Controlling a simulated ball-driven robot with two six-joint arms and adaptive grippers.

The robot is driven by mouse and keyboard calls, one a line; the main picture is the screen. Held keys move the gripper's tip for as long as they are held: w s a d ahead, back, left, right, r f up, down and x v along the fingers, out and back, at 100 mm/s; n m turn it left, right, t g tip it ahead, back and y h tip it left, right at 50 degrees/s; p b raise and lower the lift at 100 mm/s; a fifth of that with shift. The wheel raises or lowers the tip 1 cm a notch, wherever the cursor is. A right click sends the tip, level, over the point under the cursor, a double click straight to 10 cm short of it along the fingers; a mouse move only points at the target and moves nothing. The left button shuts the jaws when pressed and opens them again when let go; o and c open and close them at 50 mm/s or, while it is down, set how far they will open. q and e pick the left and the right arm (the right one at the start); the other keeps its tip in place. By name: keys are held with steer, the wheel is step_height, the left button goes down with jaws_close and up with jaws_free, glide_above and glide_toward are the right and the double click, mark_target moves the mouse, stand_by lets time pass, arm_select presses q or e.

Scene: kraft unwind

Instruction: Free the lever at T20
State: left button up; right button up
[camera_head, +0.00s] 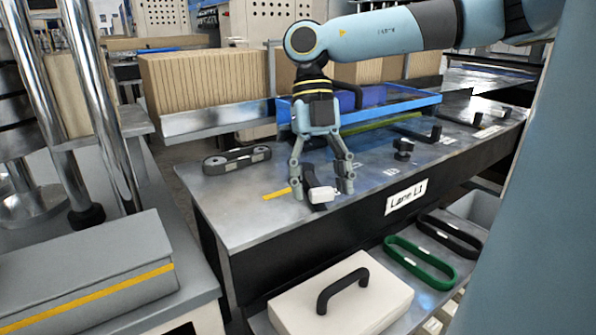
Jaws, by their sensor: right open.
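My right gripper (322,190) hangs down over the front of the metal bench, its two fingers spread apart. Between the fingers is a dark lever (309,178) with a pale block (322,195) at its near end. I cannot tell whether either finger touches it. The gripper's palm and fingers partly hide the lever's far end. I cannot read a T20 mark anywhere, so I cannot confirm that this lever is the one at T20. My left gripper is not in view.
The bench also bears a black knob (403,149), a grey-black link-shaped part (237,160) and a blue tray (425,101). A "Lane L1" label (405,197) is on its front. Below are a white lidded box (385,305) and a green belt loop (420,263).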

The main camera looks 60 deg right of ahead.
steer(key=v, duration=0.3)
steer(key=shift+d, duration=0.5)
steer(key=shift+w+d, duration=0.25)
steer(key=shift+d, duration=0.05)
steer(key=w+d, duration=0.4)
steer(key=w, duration=0.1)
steer(key=w+d, duration=0.3)
steer(key=shift+f, duration=0.1)
